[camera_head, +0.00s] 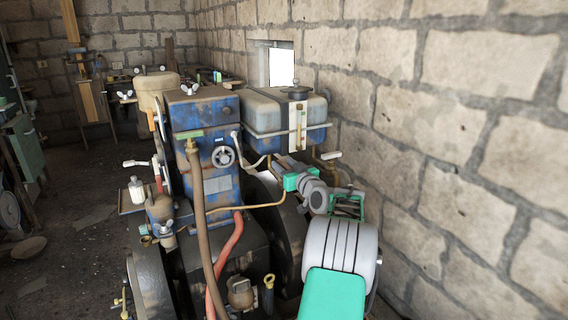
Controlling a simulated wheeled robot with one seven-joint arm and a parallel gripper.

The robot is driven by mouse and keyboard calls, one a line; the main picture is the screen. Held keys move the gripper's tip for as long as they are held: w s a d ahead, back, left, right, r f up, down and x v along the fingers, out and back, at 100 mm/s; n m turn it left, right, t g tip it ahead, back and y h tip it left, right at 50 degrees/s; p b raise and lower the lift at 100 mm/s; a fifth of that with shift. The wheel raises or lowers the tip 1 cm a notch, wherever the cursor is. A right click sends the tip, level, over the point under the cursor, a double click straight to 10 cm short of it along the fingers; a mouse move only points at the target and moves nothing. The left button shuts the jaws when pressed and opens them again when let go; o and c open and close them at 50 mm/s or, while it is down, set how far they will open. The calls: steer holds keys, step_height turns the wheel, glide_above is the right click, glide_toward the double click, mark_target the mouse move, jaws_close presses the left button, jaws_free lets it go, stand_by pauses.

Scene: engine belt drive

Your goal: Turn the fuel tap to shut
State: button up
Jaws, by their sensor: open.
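The grey fuel tank (268,113) sits on the engine beside the wall, with an upright gauge (298,127) on its front. A thin brass fuel pipe (279,196) runs from below the tank towards the blue engine block. A small brass fitting with a pale lever (330,156) shows below the tank's right end; I cannot tell for sure whether it is the fuel tap. My gripper (284,165) is just under the tank's front, close to the pipe and left of that fitting. Its fingers are small and partly lost against the engine; it is open, with nothing seen between them.
The stone wall (465,130) closes the right side. Bare floor (80,240) lies left.

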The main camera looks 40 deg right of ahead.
steer(key=shift+w, duration=0.15)
jaws_close()
stand_by(0.4)
